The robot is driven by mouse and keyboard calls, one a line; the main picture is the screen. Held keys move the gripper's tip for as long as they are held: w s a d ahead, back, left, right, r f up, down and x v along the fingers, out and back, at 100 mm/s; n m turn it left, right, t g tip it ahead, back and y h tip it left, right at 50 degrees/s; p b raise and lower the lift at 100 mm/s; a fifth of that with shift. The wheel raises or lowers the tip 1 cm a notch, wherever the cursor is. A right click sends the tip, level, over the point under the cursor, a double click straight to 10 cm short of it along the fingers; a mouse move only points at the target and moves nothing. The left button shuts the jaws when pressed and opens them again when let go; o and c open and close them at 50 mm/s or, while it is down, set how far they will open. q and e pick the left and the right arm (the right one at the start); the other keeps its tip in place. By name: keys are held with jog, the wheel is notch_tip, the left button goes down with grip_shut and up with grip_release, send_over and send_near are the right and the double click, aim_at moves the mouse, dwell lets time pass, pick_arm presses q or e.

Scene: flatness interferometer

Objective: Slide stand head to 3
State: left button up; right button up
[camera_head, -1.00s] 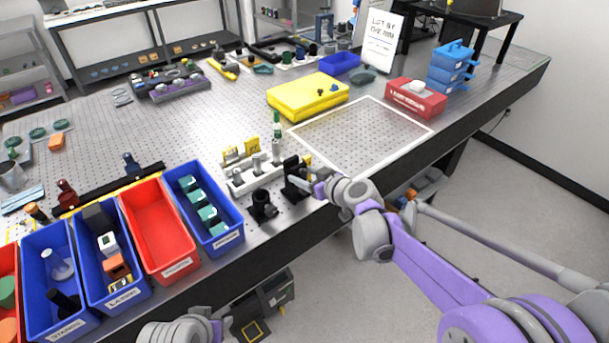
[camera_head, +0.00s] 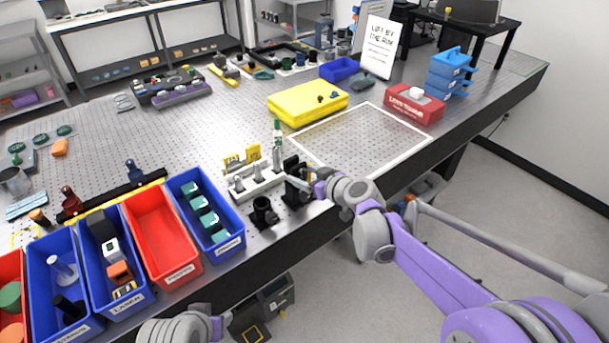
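A small black upright stand (camera_head: 290,166) stands on the optical table, right of a white base with grey posts. I cannot tell for sure that it is the task's stand, and no number 3 is readable. My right gripper (camera_head: 306,187) is at this black stand, reaching in from the right at its upper part. Its fingers are dark and small against the stand, so I cannot tell whether they are closed on it.
A white base with posts (camera_head: 254,181) and a black holder (camera_head: 263,211) stand close left of the stand. Blue and red bins (camera_head: 160,232) line the front left. A yellow case (camera_head: 290,108) lies behind. The white-outlined area (camera_head: 365,140) is clear.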

jog(key=shift+o, duration=1)
jog(key=v, duration=1.1)
jog(key=shift+w, duration=0.1)
jog(key=s+d+f+m+g+h, duration=0.1)
jog(key=s+d+f+m+h, duration=0.1)
jog(key=s, duration=0.6)
jog(key=s+d+f+m+g+h, duration=0.2)
jog(key=s+d+f+h, duration=0.1)
jog(key=s, duration=0.6)
jog(key=s+d+f+m+g+h, duration=0.2)
jog(key=s+d+f+m+h, duration=0.1)
jog(key=s+f, duration=0.3)
jog(key=shift+s+d+f, duration=0.35)
jog(key=shift+s+d, duration=0.5)
jog(key=shift+s, duration=0.4)
